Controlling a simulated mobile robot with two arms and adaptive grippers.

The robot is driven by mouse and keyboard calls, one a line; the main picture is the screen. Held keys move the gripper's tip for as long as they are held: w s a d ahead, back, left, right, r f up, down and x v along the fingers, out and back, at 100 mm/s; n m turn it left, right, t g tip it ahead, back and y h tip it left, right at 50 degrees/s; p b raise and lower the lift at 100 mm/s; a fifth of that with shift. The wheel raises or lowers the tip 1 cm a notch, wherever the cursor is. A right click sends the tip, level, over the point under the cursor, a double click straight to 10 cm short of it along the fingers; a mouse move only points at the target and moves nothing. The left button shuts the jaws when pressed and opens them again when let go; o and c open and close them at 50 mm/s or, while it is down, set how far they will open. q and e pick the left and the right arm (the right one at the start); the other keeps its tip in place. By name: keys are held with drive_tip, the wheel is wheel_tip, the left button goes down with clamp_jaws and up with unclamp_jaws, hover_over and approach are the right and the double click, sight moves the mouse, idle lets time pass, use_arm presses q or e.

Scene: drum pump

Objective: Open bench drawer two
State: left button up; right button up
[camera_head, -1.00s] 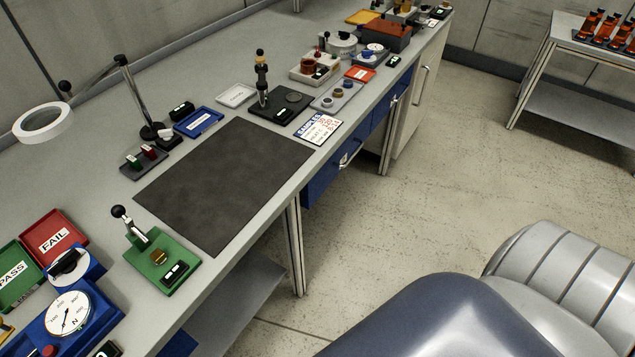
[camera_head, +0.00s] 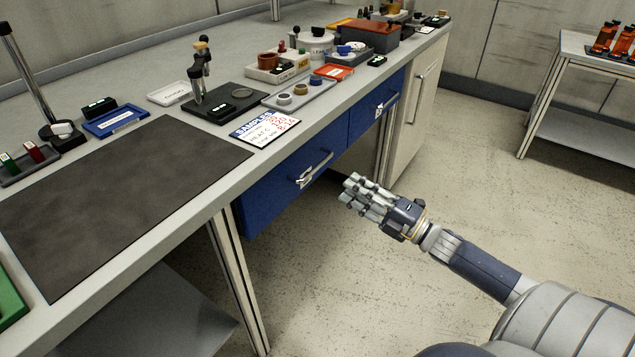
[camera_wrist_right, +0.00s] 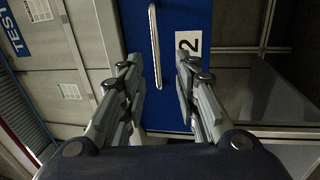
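The bench has two blue drawer fronts in the head view, a nearer one (camera_head: 270,195) with a silver bar handle (camera_head: 314,170) and a farther one (camera_head: 363,115) with its own handle (camera_head: 387,104). Both look shut. Their numbers are too small to read there. In the right wrist view, a blue drawer front (camera_wrist_right: 172,60) carries a white label "2" (camera_wrist_right: 188,42) and a silver bar handle (camera_wrist_right: 154,45). My right gripper (camera_head: 353,190) is open and empty, apart from the drawers. The handle shows ahead, beyond its separated fingers (camera_wrist_right: 160,75). My left gripper is out of view.
The benchtop holds a dark mat (camera_head: 120,195), a samples card (camera_head: 265,128), a grey tray (camera_head: 318,92) and other items near the front edge. Bench legs (camera_head: 238,285) stand below. A beige cabinet (camera_head: 415,110) stands past the drawers. The floor before the drawers is clear.

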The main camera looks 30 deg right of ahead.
sight(318, 166)
drive_tip(key=x, duration=0.5)
drive_tip(key=b+x, duration=0.1)
drive_tip(key=x, duration=0.5)
drive_tip(key=shift+s+a+r, duration=0.1)
drive_tip(key=shift+r, duration=0.1)
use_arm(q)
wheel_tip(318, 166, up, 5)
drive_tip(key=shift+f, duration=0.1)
use_arm(e)
clamp_jaws()
